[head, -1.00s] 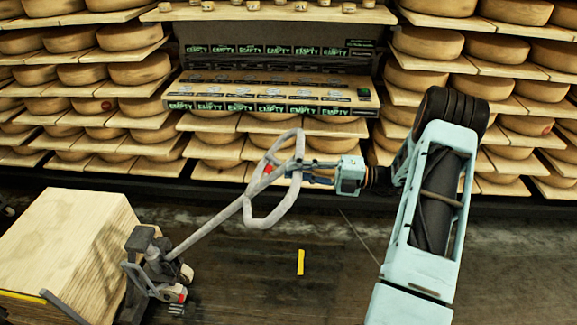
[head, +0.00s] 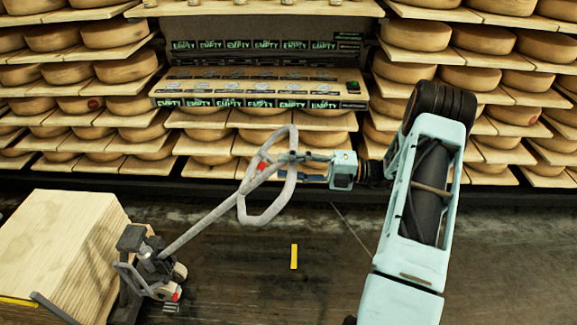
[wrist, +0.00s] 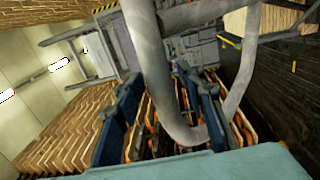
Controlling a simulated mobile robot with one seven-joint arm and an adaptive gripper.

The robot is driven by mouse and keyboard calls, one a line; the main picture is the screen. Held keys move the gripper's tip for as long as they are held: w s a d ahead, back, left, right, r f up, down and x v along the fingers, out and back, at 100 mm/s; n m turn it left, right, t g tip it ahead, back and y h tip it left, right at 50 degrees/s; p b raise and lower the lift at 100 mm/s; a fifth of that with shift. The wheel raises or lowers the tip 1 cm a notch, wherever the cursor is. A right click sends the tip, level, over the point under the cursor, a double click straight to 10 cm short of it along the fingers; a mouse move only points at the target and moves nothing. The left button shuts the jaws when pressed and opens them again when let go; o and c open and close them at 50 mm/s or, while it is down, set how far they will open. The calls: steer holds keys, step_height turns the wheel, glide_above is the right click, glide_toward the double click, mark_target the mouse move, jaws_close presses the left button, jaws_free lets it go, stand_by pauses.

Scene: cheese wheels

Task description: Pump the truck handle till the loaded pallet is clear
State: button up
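The pallet truck (head: 150,262) stands at lower left in the head view. Its grey handle (head: 205,222) slants up to the right and ends in a large loop (head: 243,208). My gripper (head: 284,166) is at the loop's right side, fingers apart around the tube. In the wrist view the grey loop (wrist: 152,70) passes between the two dark blue fingers of my gripper (wrist: 160,115), with gaps visible beside it; firm contact cannot be told.
Shelves of cheese wheels (head: 485,80) fill the back, with a dark base rail along the floor. A yellow floor mark (head: 294,257) lies on otherwise bare dark floor right of the truck.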

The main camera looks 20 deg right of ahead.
steer(key=v, duration=1.2)
